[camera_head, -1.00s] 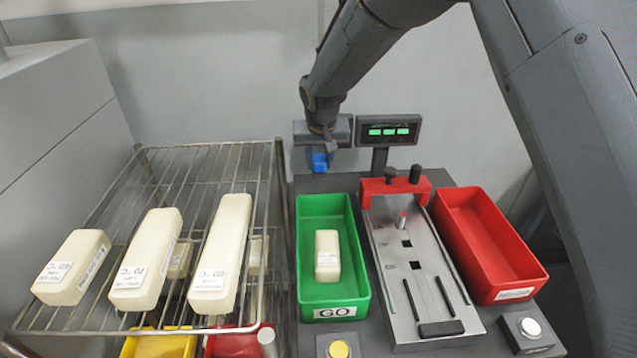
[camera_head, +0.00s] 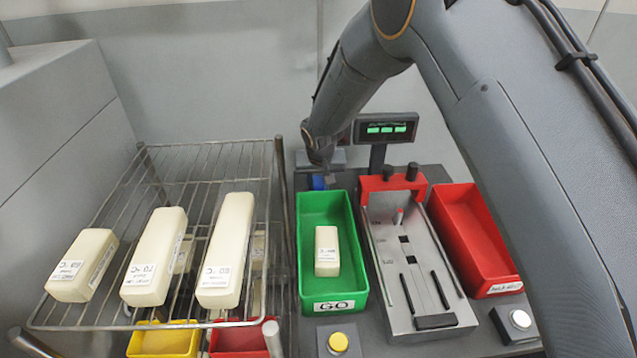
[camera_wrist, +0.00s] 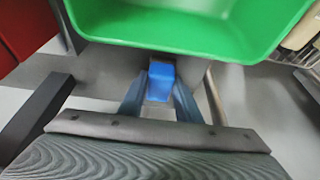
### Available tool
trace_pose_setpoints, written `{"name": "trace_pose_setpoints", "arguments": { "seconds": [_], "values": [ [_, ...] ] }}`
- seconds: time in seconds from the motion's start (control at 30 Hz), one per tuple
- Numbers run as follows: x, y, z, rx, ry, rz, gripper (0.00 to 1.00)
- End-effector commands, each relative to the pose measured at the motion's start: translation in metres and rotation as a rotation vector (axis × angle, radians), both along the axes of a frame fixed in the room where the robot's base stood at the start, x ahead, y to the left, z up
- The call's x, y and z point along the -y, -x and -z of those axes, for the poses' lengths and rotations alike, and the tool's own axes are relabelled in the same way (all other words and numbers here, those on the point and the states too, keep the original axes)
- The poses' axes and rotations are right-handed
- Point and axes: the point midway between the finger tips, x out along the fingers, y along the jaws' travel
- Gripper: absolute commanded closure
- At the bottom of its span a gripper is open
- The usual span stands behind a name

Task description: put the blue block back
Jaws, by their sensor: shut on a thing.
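The blue block (camera_head: 318,182) is small and mostly hidden by my wrist in the head view, just behind the far end of the green bin (camera_head: 308,262). In the wrist view the blue block (camera_wrist: 160,82) sits between the two fingers of my gripper (camera_wrist: 160,88), which is shut on it. The green bin's wall (camera_wrist: 170,35) shows right beyond the block. Whether the block touches a surface below cannot be told.
The green bin holds a cream block (camera_head: 327,250). A metal fixture (camera_head: 405,250) with a red clamp and a red bin (camera_head: 470,240) stand right of it. A wire rack (camera_head: 150,200) with cream blocks is at left. A display (camera_head: 385,128) stands behind.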

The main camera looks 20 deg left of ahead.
Motion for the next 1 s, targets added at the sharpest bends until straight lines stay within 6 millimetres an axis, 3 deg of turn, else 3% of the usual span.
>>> {"name": "trace_pose_setpoints", "arguments": {
  "seconds": [0.07, 0.1, 0.2, 0.67, 1.0],
  "values": [
    [0.0, 0.0, 0.003, 0.0, 0.0, 0.0, 0.94],
    [0.0, 0.0, 0.003, 0.0, 0.0, -0.001, 0.66],
    [0.0, 0.0, 0.002, 0.0, 0.0, -0.001, 0.51],
    [0.0, 0.002, -0.008, 0.001, -0.002, 0.0, 0.51],
    [0.01, 0.02, -0.056, 0.002, -0.002, -0.001, 0.51]
  ]
}}
